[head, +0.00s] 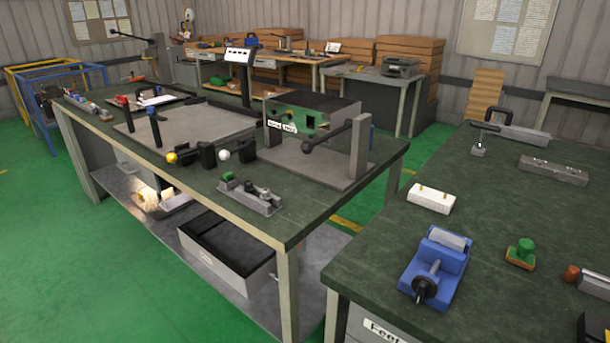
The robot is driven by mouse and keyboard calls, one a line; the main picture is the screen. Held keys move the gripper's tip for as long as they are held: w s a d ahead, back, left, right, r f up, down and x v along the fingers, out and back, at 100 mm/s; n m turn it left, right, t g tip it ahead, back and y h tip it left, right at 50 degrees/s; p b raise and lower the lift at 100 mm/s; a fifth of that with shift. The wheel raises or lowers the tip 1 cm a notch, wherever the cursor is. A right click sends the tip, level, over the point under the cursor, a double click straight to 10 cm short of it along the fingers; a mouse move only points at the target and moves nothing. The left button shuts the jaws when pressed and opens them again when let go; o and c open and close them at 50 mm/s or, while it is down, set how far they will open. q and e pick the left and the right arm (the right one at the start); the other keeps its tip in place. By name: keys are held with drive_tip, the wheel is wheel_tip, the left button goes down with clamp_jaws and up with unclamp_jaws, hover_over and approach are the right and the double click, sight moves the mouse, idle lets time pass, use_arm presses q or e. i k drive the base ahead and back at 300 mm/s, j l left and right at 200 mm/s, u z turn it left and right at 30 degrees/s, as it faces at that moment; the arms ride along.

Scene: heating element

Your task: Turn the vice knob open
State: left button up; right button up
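A blue vice (436,262) sits on the dark green top of the right workbench, close to its front left corner. Its dark round knob (424,287) is on the end facing me, on a short metal screw. A grey block-like part (450,239) lies at the far end of the vice. I cannot tell how far the jaws are apart. Neither of my grippers is in view.
The right workbench (480,215) also carries a white block (431,198), a green-topped piece (521,252) and a grey metal bar (553,170). A second workbench (290,228) with fixtures stands to the left. Green floor (60,260) is open at the left.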

sight(424, 287)
drive_tip(key=z, duration=0.9)
